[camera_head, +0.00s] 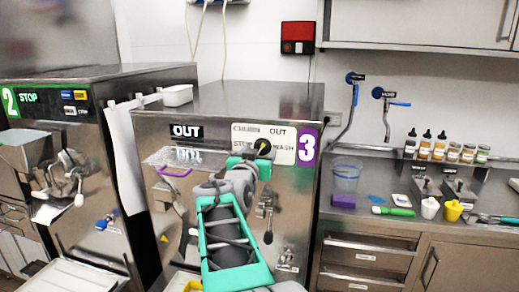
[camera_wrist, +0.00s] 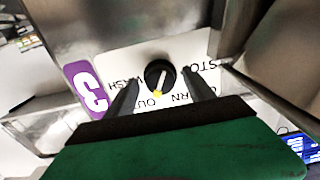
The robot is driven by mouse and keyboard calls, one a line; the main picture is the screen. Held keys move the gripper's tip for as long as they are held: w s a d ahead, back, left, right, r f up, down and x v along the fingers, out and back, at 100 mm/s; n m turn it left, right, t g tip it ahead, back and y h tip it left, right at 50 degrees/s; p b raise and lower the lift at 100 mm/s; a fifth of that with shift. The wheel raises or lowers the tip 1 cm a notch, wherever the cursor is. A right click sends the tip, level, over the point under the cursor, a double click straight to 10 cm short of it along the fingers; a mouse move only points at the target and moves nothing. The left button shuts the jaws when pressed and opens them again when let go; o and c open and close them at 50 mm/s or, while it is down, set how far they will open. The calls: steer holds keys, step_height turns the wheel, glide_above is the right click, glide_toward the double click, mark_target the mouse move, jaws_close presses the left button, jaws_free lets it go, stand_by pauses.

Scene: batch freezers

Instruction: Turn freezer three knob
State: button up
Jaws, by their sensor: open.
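Freezer three (camera_head: 235,105) is a steel machine with a purple "3" label (camera_head: 308,146) at its upper right. Its black round knob (camera_head: 262,146) sits on a white plate marked with words such as STOP, OUT and WASH. My gripper (camera_wrist: 160,88) is open, with one dark finger on each side of the knob's lower part. I cannot tell whether the fingers touch it. In the head view my gripper (camera_head: 255,158) covers the area just below the knob.
Freezer two (camera_head: 75,120) stands at the left. A steel counter (camera_head: 400,225) at the right holds a clear container (camera_head: 346,176), several bottles (camera_head: 425,147) and small cups. Handles and levers stick out from freezer three's front below my arm.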

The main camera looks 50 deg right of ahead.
jaws_close()
stand_by(0.7)
steer(key=shift+f+n+b, duration=0.1)
steer(key=shift+n+b, duration=0.3)
steer(key=shift+b, duration=0.05)
steer(key=n+b, duration=0.3)
steer(key=shift+f+n, duration=0.1)
steer(key=shift+n, duration=0.2)
steer(key=n+b, duration=0.1)
steer(key=n, duration=0.2)
steer(key=shift+n+b, duration=0.3)
steer(key=n, duration=0.1)
steer(key=n+b, duration=0.1)
steer(key=n, duration=0.1)
steer(key=shift+s+r+n, duration=0.1)
steer(key=shift+r+n, duration=0.1)
steer(key=shift+n, duration=0.1)
steer(key=n, duration=0.6)
steer(key=shift+r+n, duration=0.1)
steer(key=shift+n, duration=0.2)
steer(key=n, duration=0.5)
steer(key=shift+r+n+p, duration=0.1)
steer(key=shift+n+p, duration=0.2)
steer(key=shift+p, duration=0.1)
